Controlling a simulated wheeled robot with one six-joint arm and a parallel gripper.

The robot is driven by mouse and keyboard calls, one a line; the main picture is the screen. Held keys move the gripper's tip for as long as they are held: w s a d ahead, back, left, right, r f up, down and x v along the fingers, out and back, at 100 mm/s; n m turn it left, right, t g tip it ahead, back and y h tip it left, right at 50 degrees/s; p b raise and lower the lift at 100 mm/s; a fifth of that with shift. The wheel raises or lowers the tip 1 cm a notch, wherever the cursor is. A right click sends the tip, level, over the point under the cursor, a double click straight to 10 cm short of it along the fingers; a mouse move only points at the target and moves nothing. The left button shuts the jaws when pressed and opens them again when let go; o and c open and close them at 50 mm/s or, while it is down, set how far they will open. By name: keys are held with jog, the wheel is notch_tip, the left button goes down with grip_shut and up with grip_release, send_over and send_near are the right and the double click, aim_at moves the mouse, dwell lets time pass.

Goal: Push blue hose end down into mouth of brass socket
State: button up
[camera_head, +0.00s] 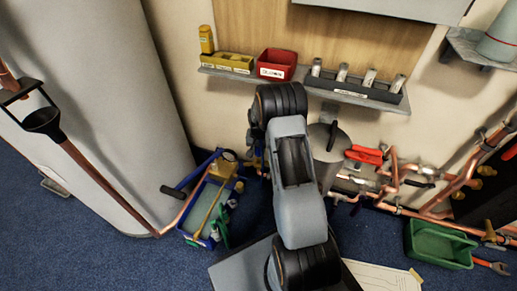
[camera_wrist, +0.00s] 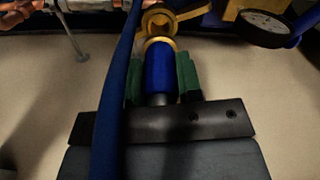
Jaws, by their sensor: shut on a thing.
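In the wrist view my gripper (camera_wrist: 160,75) has two green-padded fingers shut on the blue hose end (camera_wrist: 158,68), one on each side. A grey piece shows below the blue part, between the fingers. A yellow brass ring (camera_wrist: 160,42) sits right at the far tip of the hose end. The round brass socket (camera_wrist: 158,17) shows just beyond it, with its dark mouth visible. I cannot tell whether the hose end touches or enters the socket. A blue length of hose (camera_wrist: 119,95) crosses left of the fingers. In the head view my arm hides the gripper and the socket.
A pressure gauge (camera_wrist: 264,28) is close at the right in the wrist view. Copper pipes (camera_head: 392,180) run along the wall at right. A blue tool tray (camera_head: 190,222) and a green bin (camera_head: 438,244) stand on the floor. A shelf with a red bin (camera_head: 277,64) is above.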

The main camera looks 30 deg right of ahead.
aim_at(258, 155)
jog(key=shift+r+p, duration=0.35)
jog(key=shift+p, duration=0.55)
jog(key=shift+f, duration=0.15)
jog(key=shift+f, duration=0.35)
jog(key=shift+f, duration=0.15)
jog(key=shift+f+b, duration=0.95)
jog(key=shift+f, duration=0.15)
jog(key=shift+f+b, duration=0.45)
jog(key=shift+f, duration=0.3)
jog(key=o, duration=1.1)
jog(key=shift+c, duration=0.2)
